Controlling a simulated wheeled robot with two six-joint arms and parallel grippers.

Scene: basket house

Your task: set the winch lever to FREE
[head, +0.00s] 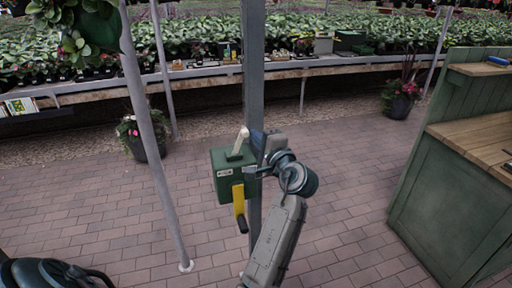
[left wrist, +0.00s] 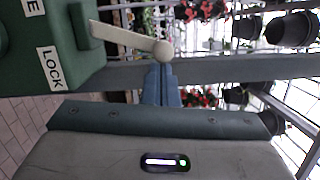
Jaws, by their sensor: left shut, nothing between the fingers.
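The winch is a green box (head: 228,174) on a grey metal post (head: 254,70), with a yellow crank handle (head: 239,203) on its front. Its pale lever (head: 238,143) sticks up from the top. In the left wrist view the lever's round knob (left wrist: 163,52) stands out from the green box (left wrist: 50,35). A LOCK label (left wrist: 50,68) is readable; another label (left wrist: 33,6) is cut off, ending in E. My left gripper (head: 258,142) is shut and empty beside the lever. Its blue fingers (left wrist: 160,80) end close to the knob; I cannot tell whether they touch.
A thin slanted pole (head: 150,130) stands left of the winch. A green wooden counter (head: 440,200) is at the right. Potted flowers (head: 142,135) stand on the brick floor before long plant benches (head: 200,75). The paving between the winch and the counter is clear.

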